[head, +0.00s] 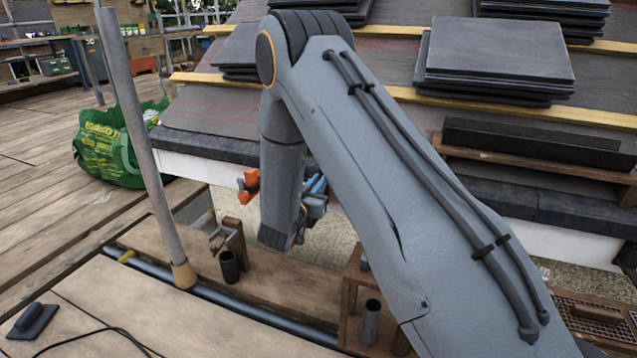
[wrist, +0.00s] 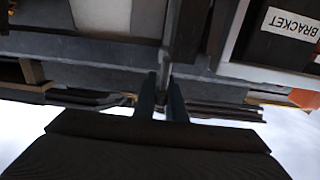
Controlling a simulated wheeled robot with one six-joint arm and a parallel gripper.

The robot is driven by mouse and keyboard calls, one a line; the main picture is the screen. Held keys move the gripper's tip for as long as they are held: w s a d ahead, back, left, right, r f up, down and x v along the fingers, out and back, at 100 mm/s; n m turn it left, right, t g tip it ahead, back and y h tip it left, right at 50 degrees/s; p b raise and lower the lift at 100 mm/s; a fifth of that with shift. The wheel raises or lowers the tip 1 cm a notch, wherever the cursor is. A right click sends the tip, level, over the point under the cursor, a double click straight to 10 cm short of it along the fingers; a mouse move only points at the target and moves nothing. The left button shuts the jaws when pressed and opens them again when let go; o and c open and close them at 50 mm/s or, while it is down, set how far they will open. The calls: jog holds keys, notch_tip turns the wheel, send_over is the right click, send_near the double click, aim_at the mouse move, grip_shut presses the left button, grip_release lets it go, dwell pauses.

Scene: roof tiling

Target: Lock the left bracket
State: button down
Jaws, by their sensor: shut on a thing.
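My gripper (wrist: 165,92) shows in the wrist view, its two dark fingers closed on a thin grey upright piece (wrist: 166,72). I cannot tell whether this piece belongs to the left bracket. A dark plate with an upside-down "BRACKET" label (wrist: 290,22) is at the upper right of the wrist view, apart from the fingers. An orange part (head: 249,185) shows just left of my wrist in the head view, near the eave; an orange patch is also at the wrist view's right edge (wrist: 303,98). My arm hides the fingertips and what they hold in the head view.
A grey pole (head: 135,140) stands at the left. Dark cups (head: 229,266) (head: 370,320) stand on the wooden planks below. Stacks of slates (head: 495,55) lie on the roof. A green bag (head: 108,145) sits on the deck, which is open at far left.

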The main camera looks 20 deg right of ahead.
jog(key=shift+s+d, duration=0.1)
jog(key=s+d+f+m+p, duration=0.1)
jog(key=f+m+p, duration=0.1)
jog(key=m+p, duration=0.3)
jog(key=s+d+f+m+p, duration=0.1)
jog(key=m+p, duration=0.4)
jog(key=m, duration=0.8)
jog(key=shift+s+d+f, duration=0.3)
jog(key=shift+d+f, duration=0.4)
jog(key=shift+f, duration=0.1)
jog(key=c, duration=1.8)
grip_release()
jog(key=p+v, duration=0.2)
jog(key=v, duration=0.5)
jog(key=shift+s+a, duration=0.2)
jog(key=shift+s, duration=0.15)
